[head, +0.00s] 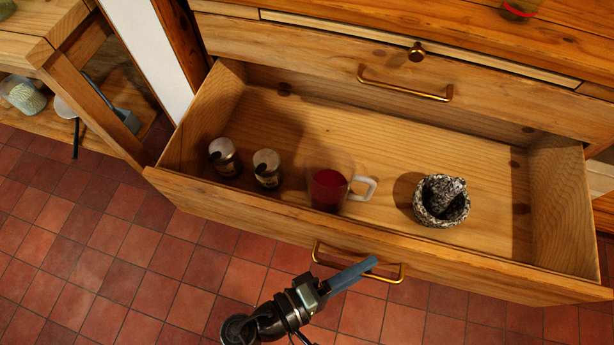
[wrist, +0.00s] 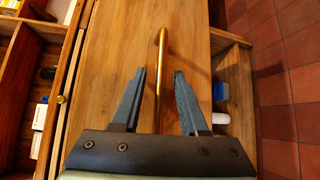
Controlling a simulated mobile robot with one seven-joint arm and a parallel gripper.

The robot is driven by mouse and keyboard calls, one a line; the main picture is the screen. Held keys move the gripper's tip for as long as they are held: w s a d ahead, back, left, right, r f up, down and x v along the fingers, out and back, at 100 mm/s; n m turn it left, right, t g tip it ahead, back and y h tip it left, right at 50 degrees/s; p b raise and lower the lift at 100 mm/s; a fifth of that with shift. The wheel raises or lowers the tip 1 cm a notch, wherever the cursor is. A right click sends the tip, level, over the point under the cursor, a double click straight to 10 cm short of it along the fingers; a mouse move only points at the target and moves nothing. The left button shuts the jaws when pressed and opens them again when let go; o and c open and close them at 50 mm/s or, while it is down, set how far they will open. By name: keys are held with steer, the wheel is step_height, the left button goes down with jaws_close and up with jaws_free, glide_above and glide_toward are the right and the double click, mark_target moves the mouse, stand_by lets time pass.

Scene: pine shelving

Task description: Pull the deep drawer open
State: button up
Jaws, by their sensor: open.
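The deep pine drawer (head: 480,262) stands pulled well out of the cabinet in the head view, its inside showing. Its brass bar handle (head: 323,260) is on the front face, partly behind my gripper (head: 362,268). In the wrist view, the handle (wrist: 162,55) runs between the two grey fingers of my gripper (wrist: 159,73). The fingers are apart, one on each side of the bar, with visible gaps. The drawer front (wrist: 195,45) fills the middle of that view.
Two metal-topped jars (head: 225,157) (head: 267,168), a glass mug of red liquid (head: 328,187) and a speckled stone bowl (head: 441,201) stand in the drawer. A shut drawer with a brass handle (head: 405,88) is above. Red floor tiles (head: 90,235) in front are clear.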

steer(key=p+v, duration=0.1)
steer(key=v, duration=1.2)
